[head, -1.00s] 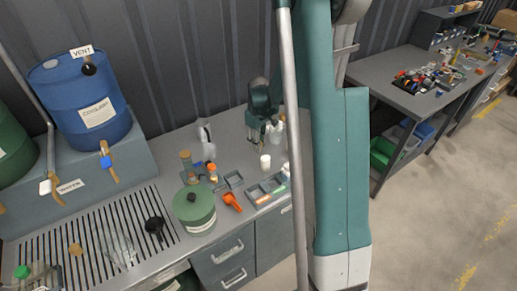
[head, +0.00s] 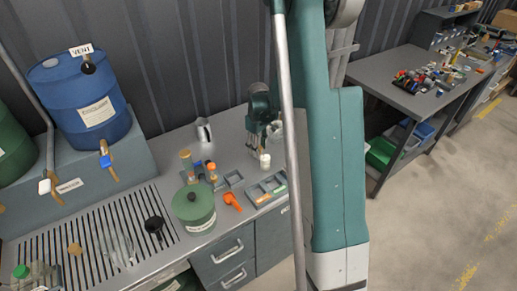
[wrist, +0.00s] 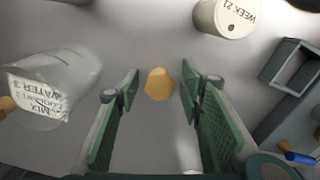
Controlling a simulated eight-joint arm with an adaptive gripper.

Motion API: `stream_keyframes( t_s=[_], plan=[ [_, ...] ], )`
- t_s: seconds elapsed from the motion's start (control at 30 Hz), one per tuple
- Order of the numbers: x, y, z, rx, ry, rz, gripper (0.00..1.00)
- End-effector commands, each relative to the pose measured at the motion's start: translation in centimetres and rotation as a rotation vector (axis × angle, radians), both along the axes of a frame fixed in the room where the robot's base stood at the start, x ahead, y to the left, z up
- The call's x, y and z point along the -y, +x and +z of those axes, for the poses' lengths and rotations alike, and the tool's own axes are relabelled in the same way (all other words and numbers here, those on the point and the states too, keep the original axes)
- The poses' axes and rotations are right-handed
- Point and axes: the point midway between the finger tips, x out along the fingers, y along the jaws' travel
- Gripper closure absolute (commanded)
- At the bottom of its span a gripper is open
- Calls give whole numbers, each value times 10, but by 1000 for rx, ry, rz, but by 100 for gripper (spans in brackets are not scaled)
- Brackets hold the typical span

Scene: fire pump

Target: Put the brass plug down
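A small tan, brass-coloured piece (wrist: 159,84), which looks like the brass plug, shows in the wrist view on the grey surface. It lies between the fingertips of my gripper (wrist: 159,88), with a gap on both sides. My gripper's green-padded fingers are apart and grip nothing. In the head view my gripper (head: 257,139) points down over the back right of the counter. I cannot make out the plug there.
A white "WEEK 21" pot (wrist: 226,16) and a clear labelled jug (wrist: 52,85) stand close to my gripper.

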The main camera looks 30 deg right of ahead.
Motion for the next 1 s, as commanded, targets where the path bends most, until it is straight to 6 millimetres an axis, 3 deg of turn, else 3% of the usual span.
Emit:
stream_keyframes(
  t_s=[0.53, 1.0],
  plan=[
    [0, 0, 10, 0, 0, 0, 62],
    [0, 0, 69, 0, 0, 0, 62]
  ],
)
